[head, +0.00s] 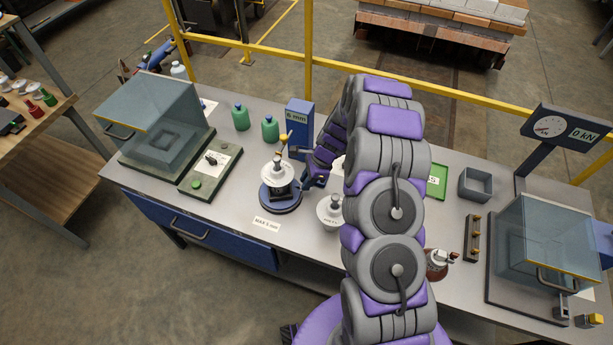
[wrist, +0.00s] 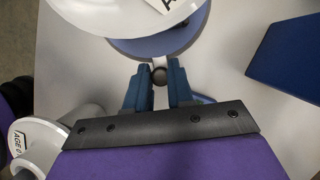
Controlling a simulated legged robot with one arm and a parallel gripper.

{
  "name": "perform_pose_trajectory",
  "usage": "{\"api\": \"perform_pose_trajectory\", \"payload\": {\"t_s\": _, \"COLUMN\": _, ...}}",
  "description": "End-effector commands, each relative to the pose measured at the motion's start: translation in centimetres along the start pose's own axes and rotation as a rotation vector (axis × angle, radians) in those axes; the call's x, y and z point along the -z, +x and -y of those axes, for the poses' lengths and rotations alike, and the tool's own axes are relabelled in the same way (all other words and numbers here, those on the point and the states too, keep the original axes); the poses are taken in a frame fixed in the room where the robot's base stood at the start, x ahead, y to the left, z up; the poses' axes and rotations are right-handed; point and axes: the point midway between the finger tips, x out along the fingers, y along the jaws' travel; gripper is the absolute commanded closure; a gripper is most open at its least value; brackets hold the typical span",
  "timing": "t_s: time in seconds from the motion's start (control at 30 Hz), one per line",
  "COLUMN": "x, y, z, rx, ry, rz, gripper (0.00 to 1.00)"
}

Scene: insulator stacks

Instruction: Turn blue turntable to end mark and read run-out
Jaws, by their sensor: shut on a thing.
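The blue turntable (head: 280,205) stands on the bench, and its blue disc (wrist: 165,42) also shows in the wrist view. A white insulator (head: 277,173) sits on it and fills the top of the wrist view (wrist: 115,14). A brass-coloured part (head: 284,140) is above the insulator; no readable value shows. My gripper (wrist: 159,76) is at the turntable's right side in the head view. Its blue fingers are shut on a dark round knob (wrist: 159,73) at the end of a pale arm on the turntable's rim. I cannot make out the end mark.
A blue post (head: 300,125) marked "6 mm" stands just behind the turntable. A white insulator (head: 329,212) stands close on the right. A label (head: 267,223) lies in front. Green bottles (head: 270,128) stand behind, and a button panel (head: 210,172) is left.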

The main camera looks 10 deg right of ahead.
Motion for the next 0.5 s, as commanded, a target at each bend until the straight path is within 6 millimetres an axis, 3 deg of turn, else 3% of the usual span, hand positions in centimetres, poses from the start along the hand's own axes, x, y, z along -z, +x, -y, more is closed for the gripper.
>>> {"api": "perform_pose_trajectory", "payload": {"t_s": 0.17, "x": 0.01, "y": 0.04, "z": -0.01, "rx": 0.0, "ry": -0.001, "rz": 0.0, "gripper": 1.0}}
{"api": "perform_pose_trajectory", "payload": {"t_s": 0.2, "x": 0.01, "y": 0.04, "z": -0.01, "rx": 0.0, "ry": -0.001, "rz": 0.0, "gripper": 0.74}}
{"api": "perform_pose_trajectory", "payload": {"t_s": 0.4, "x": 0.02, "y": 0.04, "z": 0.0, "rx": 0.0, "ry": -0.002, "rz": 0.0, "gripper": 0.55}}
{"api": "perform_pose_trajectory", "payload": {"t_s": 0.5, "x": 0.02, "y": 0.04, "z": 0.0, "rx": 0.0, "ry": -0.002, "rz": 0.0, "gripper": 0.53}}
